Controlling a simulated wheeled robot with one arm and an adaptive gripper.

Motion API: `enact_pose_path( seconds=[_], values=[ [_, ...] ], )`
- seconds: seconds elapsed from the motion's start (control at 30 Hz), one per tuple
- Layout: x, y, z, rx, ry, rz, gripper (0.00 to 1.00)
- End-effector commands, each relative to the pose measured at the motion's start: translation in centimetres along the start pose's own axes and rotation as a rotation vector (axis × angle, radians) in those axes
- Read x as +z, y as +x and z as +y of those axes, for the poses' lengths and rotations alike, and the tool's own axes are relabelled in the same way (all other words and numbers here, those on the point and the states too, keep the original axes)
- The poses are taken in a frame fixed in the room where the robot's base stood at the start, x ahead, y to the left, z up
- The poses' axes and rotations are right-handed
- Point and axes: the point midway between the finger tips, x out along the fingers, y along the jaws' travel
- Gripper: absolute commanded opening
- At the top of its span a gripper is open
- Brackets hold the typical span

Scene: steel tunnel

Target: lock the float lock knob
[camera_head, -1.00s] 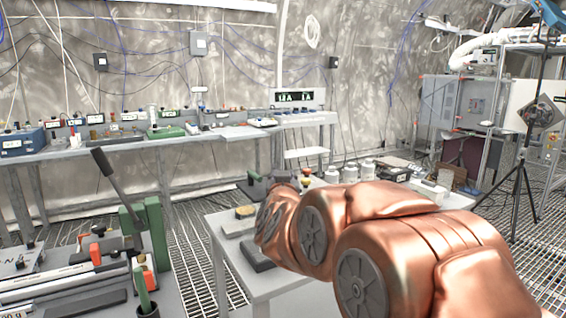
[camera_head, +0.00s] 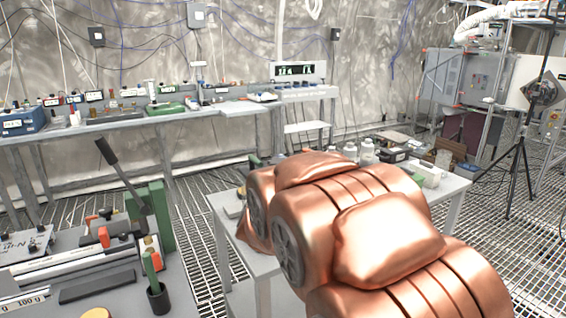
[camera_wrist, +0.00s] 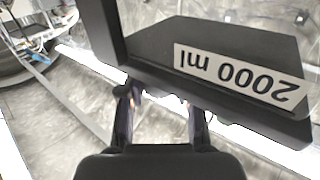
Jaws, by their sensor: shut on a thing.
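No float lock knob can be made out in either view. In the wrist view, a black block (camera_wrist: 160,45) with a white label reading "2000 ml" upside down fills the upper part. My gripper (camera_wrist: 161,100) has its two dark fingers apart, one on each side, with their tips running up to the block's lower edge. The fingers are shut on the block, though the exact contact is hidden. In the head view, my copper arm covers the lower right and hides the gripper and whatever it holds.
A bench (camera_head: 75,283) at the lower left carries a dark lever (camera_head: 122,178), green blocks (camera_head: 156,215) and a black cup (camera_head: 157,299). A small white table (camera_head: 262,262) stands behind my arm, with bottles (camera_head: 367,152) and boxes. A tripod (camera_head: 518,165) stands at right on grating.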

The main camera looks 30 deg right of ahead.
Motion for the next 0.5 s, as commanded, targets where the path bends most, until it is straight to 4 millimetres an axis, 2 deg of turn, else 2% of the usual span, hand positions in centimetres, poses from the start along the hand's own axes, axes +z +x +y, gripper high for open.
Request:
enact_pose_path(
  seconds=[0.03,0.07,0.1,0.3,0.5],
  values=[
    [-0.08,0.01,0.01,0.000,0.000,0.002,0.00],
    [-0.08,0.01,0.01,0.000,0.000,0.002,0.37],
    [-0.08,0.01,0.01,0.000,0.000,0.002,0.41],
    [-0.03,0.01,-0.01,0.000,0.000,0.001,0.60],
    [0.00,0.00,-0.01,0.000,-0.001,0.000,0.60]
  ],
)
